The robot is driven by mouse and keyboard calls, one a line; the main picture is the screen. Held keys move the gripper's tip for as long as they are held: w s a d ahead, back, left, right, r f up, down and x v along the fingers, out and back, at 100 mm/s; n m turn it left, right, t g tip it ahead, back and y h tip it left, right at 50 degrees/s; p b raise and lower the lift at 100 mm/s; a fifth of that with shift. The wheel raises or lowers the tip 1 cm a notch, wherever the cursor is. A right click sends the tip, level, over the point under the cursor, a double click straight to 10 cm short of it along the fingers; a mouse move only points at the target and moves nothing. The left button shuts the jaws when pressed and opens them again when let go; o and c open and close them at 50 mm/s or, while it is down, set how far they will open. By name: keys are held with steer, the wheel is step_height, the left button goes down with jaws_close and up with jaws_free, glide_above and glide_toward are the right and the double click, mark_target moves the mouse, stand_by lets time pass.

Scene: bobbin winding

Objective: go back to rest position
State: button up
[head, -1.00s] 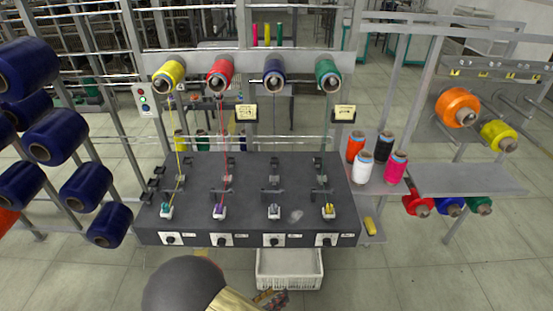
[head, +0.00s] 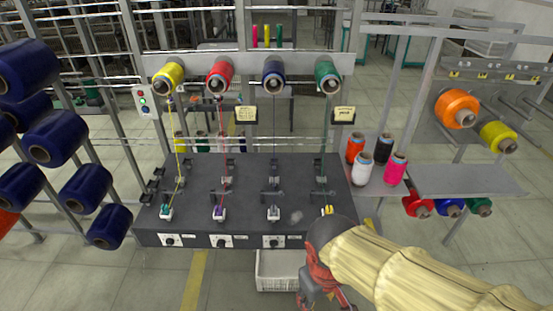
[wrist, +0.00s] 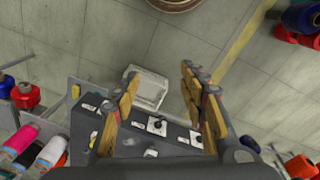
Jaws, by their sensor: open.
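My gripper (head: 318,290) is at the bottom of the head view, in front of the winding machine's right end and beside the white crate. My cream-sleeved arm reaches in from the lower right. In the wrist view my gripper (wrist: 160,82) has its fingers spread apart with nothing between them. The dark grey winding machine (head: 200,190) stands ahead, with several small winding stations along its top. My arm hides its front right corner. Yellow (head: 168,76), red (head: 219,76), blue (head: 273,76) and green (head: 327,76) thread spools hang above it.
The white crate (head: 275,275) is on the floor below the machine. Orange, white, black and pink cones stand on the side shelf (head: 372,185). A rack with large blue spools (head: 62,135) is at the left. Another spool rack (head: 465,180) stands at the right.

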steer(key=s+d+r+m+t, duration=0.1)
steer(key=d+r+m+t, duration=0.3)
steer(key=d+r, duration=0.5)
step_height(320, 180, up, 3)
steer(key=shift+d+f+m+t, duration=0.1)
steer(key=shift+d+m+t, duration=0.1)
steer(key=shift+m+t, duration=0.25)
